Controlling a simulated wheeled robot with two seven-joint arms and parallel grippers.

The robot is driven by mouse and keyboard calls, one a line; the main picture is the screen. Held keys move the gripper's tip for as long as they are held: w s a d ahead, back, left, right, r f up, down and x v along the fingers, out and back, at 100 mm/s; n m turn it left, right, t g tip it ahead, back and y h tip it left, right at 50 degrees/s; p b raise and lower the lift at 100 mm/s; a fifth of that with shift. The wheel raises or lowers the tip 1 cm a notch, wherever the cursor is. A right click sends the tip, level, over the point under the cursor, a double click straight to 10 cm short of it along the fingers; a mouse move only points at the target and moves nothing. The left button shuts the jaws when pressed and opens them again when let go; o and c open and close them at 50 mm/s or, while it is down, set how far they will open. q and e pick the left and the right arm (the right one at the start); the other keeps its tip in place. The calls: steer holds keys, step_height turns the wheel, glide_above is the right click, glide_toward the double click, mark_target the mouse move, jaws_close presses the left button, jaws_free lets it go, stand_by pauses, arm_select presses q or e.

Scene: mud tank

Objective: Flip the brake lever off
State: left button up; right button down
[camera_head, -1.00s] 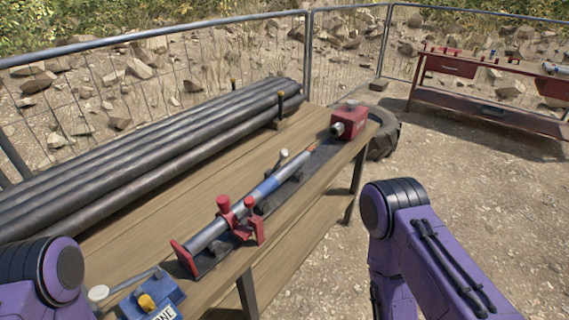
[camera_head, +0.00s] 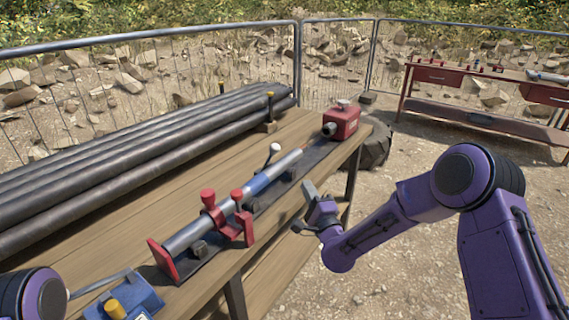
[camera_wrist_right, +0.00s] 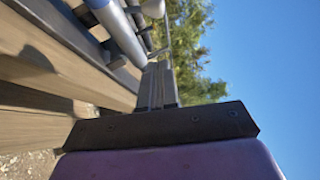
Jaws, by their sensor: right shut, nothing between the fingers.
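A white-knobbed lever (camera_head: 274,150) stands beside the silver and blue pipe (camera_head: 258,182) in the rig on the wooden bench. Its knob also shows at the top of the right wrist view (camera_wrist_right: 153,8). A blue box (camera_head: 128,303) at the lower left carries a yellow knob and a grey rod lever (camera_head: 100,283). No label shows which lever is the brake. My right gripper (camera_head: 307,190) is shut and empty by the bench's right edge, to the right of the pipe and apart from the white-knobbed lever. Only a joint of my left arm shows; its gripper is out of view.
Red clamps (camera_head: 227,212) hold the pipe. A red box (camera_head: 341,122) sits at the rig's far end. Dark pipes (camera_head: 130,155) lie along the bench's left side. A tyre (camera_head: 375,150) stands behind the bench. A red workbench (camera_head: 480,95) stands far right. Open ground lies right.

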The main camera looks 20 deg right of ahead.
steer(key=a+p+x, duration=0.2)
steer(key=p+x, duration=0.1)
steer(key=x, duration=0.9)
steer(key=shift+w+a+r, duration=0.25)
steer(key=shift+w+a, duration=0.05)
steer(key=shift+a, duration=0.1)
steer(key=shift+p, duration=0.3)
